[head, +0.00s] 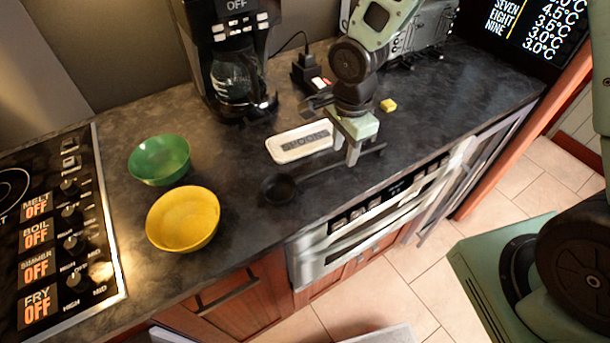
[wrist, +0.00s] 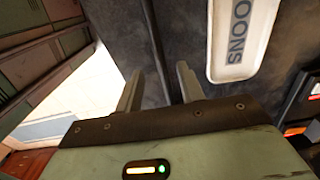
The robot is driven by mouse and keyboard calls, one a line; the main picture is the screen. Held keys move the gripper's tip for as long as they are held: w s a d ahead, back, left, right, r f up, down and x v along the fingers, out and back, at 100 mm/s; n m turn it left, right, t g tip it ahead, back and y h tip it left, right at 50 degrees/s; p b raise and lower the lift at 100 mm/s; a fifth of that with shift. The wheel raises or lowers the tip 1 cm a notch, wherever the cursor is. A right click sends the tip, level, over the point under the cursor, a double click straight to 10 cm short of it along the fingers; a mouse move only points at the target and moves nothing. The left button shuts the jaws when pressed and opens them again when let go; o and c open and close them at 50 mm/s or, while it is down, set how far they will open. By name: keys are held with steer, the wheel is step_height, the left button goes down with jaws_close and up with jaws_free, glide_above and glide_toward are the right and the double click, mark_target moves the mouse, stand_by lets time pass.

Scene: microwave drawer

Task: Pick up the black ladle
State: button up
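The black ladle (head: 278,189) lies on the dark countertop, its bowl near the front edge and its thin handle running right, beneath my gripper. My gripper (head: 345,138) is over the handle and points down. In the wrist view my gripper (wrist: 159,90) is open, its two fingers apart. A thin dark strip, which looks like the ladle handle (wrist: 154,40), lines up with the gap between them. I cannot tell whether the fingertips reach down to the handle's level. The ladle's bowl is not visible in the wrist view.
A white spoon rest (head: 300,142) lies just behind the handle, also in the wrist view (wrist: 240,40). A green bowl (head: 159,160) and yellow bowl (head: 183,219) stand left. A coffee maker (head: 235,70) and small yellow block (head: 388,105) are behind. The counter edge is in front.

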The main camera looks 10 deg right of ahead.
mark_target(342, 160)
steer(key=shift+w+f+p, duration=0.1)
steer(key=shift+f+p, duration=0.25)
steer(key=shift+f, duration=1.6)
jaws_close()
steer(key=shift+r, duration=0.1)
